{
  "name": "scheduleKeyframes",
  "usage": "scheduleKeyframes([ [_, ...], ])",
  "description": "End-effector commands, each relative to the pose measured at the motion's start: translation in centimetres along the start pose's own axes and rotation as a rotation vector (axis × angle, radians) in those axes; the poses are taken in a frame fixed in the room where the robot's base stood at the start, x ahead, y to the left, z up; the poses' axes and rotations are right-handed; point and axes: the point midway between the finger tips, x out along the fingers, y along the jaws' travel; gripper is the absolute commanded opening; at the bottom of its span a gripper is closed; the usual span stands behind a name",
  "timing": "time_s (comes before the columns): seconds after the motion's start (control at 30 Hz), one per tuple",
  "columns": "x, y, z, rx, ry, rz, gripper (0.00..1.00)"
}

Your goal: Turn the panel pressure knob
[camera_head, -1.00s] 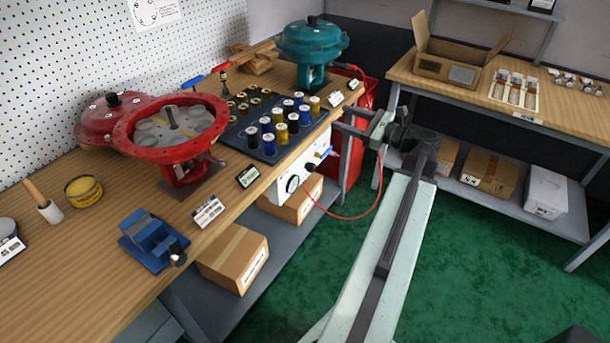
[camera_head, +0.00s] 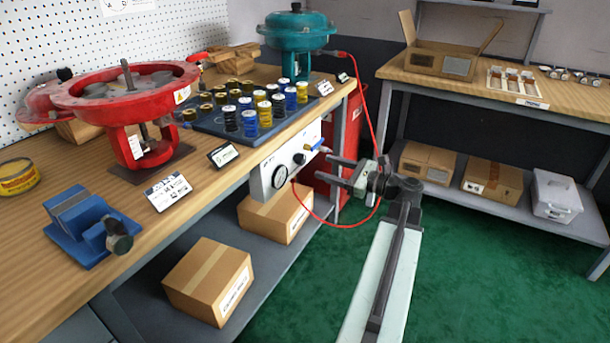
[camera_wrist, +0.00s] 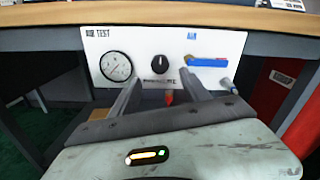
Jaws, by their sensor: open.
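A white panel (camera_head: 262,186) is mounted under the front edge of the workbench. It carries a round gauge (camera_wrist: 115,66), a black pressure knob (camera_wrist: 160,63) in its middle and a blue-handled air valve (camera_wrist: 208,62) at right. The knob also shows in the head view (camera_head: 298,159). My gripper (camera_head: 336,170) is in front of the panel, pointing at it, open and empty. In the wrist view its two fingers (camera_wrist: 164,84) reach up below the knob, one on each side. The fingers look apart from the knob.
A red hose (camera_head: 318,220) loops from the panel beneath my gripper. A cardboard box (camera_head: 275,212) sits on the shelf below the panel. A red cabinet (camera_head: 352,135) stands to the right. The green floor (camera_head: 480,265) is clear.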

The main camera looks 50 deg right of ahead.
Motion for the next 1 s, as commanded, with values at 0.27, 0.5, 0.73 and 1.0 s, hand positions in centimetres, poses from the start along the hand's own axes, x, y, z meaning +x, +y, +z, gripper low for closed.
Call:
scheduleKeyframes([
  [0.27, 3.3, 0.0, 0.2, 0.0, -0.001, 0.003, 0.54],
  [0.5, 7.2, 0.0, 0.2, 0.0, -0.001, 0.003, 0.54],
  [0.73, 7.9, 0.0, 0.2, 0.0, 0.0, 0.001, 0.54],
  [1.0, 8.0, 0.1, 0.2, 0.0, 0.0, 0.002, 0.13],
])
